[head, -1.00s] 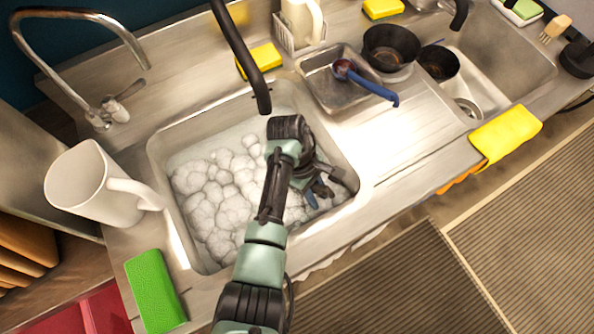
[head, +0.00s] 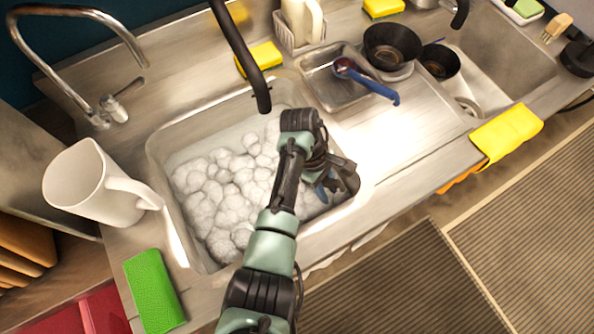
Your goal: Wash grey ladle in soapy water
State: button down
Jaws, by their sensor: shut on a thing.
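The sink basin (head: 160,160) on the left holds soapy water with thick white foam (head: 225,190). My gripper (head: 338,186) is low over the right side of this basin, near its front right wall. It is shut on a small blue-grey piece (head: 322,192), which looks like part of the grey ladle. The rest of the ladle is hidden by my gripper and arm, so I cannot tell how deep it sits in the water. A blue ladle (head: 372,84) lies in the metal tray (head: 318,92) on the drainboard.
A black faucet spout (head: 245,60) hangs over the basin's back edge. Black pans (head: 392,42) and a yellow cloth (head: 505,132) are right. The drainboard (head: 420,125) is clear in front.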

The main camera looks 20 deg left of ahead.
jog(key=shift+w+d, duration=0.1)
jog(key=shift+w, duration=0.05)
dwell(1.1)
jog(key=shift+r+p, duration=0.15)
jog(key=shift+p, duration=0.2)
